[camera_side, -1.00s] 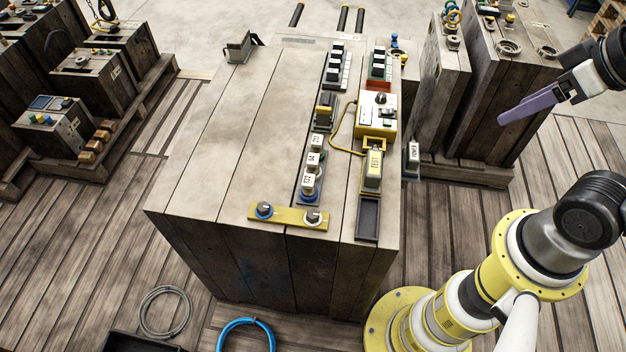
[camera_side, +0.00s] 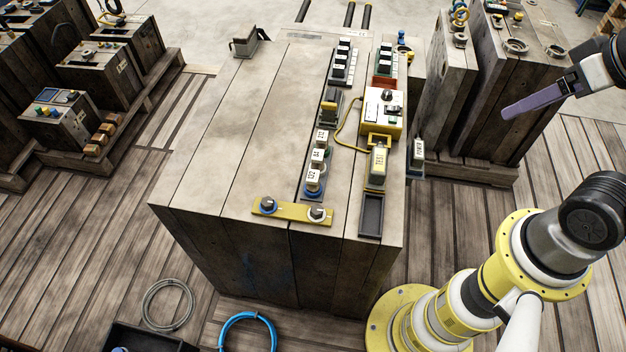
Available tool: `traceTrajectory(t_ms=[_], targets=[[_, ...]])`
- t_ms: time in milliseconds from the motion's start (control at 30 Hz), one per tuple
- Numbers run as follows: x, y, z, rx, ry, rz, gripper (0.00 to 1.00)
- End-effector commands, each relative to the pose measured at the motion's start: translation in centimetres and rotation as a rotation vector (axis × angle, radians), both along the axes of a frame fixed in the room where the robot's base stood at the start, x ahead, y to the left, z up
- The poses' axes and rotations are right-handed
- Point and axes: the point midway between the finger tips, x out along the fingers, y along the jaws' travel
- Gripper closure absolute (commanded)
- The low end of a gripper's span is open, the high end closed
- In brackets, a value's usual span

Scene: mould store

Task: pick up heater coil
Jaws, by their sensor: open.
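Two coils lie on the plank floor in front of the large wooden block: a grey coil (camera_side: 147,306) and a blue coil (camera_side: 223,332), cut off by the bottom edge. I cannot tell for certain which is the heater coil. My gripper (camera_side: 528,104), with purple fingers, is at the upper right, open and apart from both coils. It is seen side-on, so the gap between its fingers is hidden.
The large wooden block (camera_side: 230,150) fills the middle, with switches, a yellow control box (camera_side: 382,108) and labelled blocks on its right half. A black tray (camera_side: 150,338) sits at the lower left. Wooden units stand on pallets at both sides. Floor planks at left are clear.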

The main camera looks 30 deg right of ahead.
Motion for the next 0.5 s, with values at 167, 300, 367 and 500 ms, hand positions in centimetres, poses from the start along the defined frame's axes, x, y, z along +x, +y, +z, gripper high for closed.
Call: traceTrajectory(t_ms=[167,300,367,500], targets=[[3.1,0.2,3.5,0.188,-0.045,-0.319,0.29],[7.7,1.4,5.2,0.338,-0.005,-0.557,0.29],[10.1,2.4,5.5,0.394,0.025,-0.655,0.29],[15.4,5.1,4.8,0.481,0.102,-0.842,0.29]])
